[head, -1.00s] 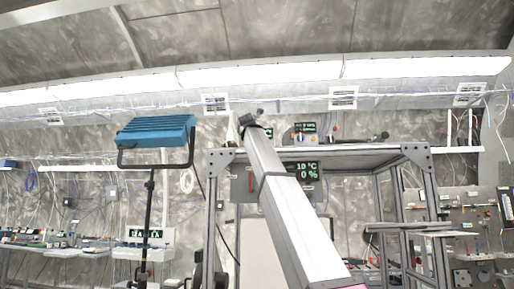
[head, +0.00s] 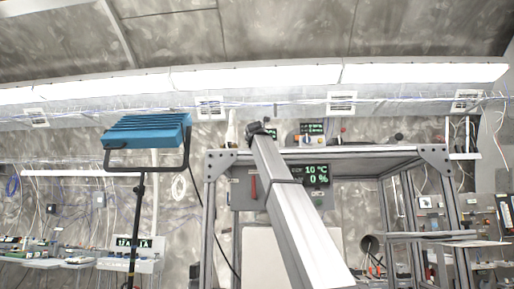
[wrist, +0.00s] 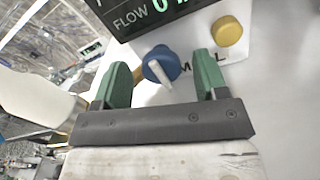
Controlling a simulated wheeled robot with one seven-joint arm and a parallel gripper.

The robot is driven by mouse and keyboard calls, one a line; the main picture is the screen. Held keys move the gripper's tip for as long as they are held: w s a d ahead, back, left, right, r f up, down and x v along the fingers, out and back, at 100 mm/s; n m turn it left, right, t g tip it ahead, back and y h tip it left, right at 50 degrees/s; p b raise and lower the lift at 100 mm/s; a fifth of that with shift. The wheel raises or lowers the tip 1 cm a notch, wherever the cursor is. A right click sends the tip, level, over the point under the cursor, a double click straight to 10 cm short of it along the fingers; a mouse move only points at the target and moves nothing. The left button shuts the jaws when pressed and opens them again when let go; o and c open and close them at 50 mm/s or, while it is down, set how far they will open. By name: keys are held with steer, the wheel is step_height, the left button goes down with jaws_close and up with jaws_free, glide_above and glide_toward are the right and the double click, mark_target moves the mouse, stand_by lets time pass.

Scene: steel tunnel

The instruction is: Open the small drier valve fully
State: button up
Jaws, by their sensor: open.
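In the wrist view, a round blue knob (wrist: 152,60) with a pale pointer bar sits on a white panel (wrist: 265,75). I take it to be the small drier valve, though no label naming it is readable. My gripper (wrist: 163,63) has its two green fingers open, one on each side of the knob. The fingers look apart from it; the exact depth gap is not clear. Above the knob is a dark display (wrist: 150,15) reading FLOW and a partly cut-off 0. In the head view, my arm reaches up to the frame, and the fingers cannot be made out.
A yellow button (wrist: 228,31) stands close to the right finger. In the head view, a metal frame (head: 340,162) carries small devices (head: 312,133) on top. Below hangs a display (head: 316,175) reading 10 °C, 0 %, beside a red handle (head: 253,187). A blue lamp (head: 148,132) stands left.

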steer(key=shift+w, duration=0.1)
steer(key=c, duration=0.9)
steer(key=shift+c, duration=0.2)
steer(key=n, duration=0.6)
steer(key=shift+a+n, duration=0.1)
steer(key=shift+n, duration=0.3)
steer(key=n, duration=0.3)
steer(key=shift+f+n, duration=0.1)
steer(key=shift+n, duration=1.9)
steer(key=shift+a, duration=0.1)
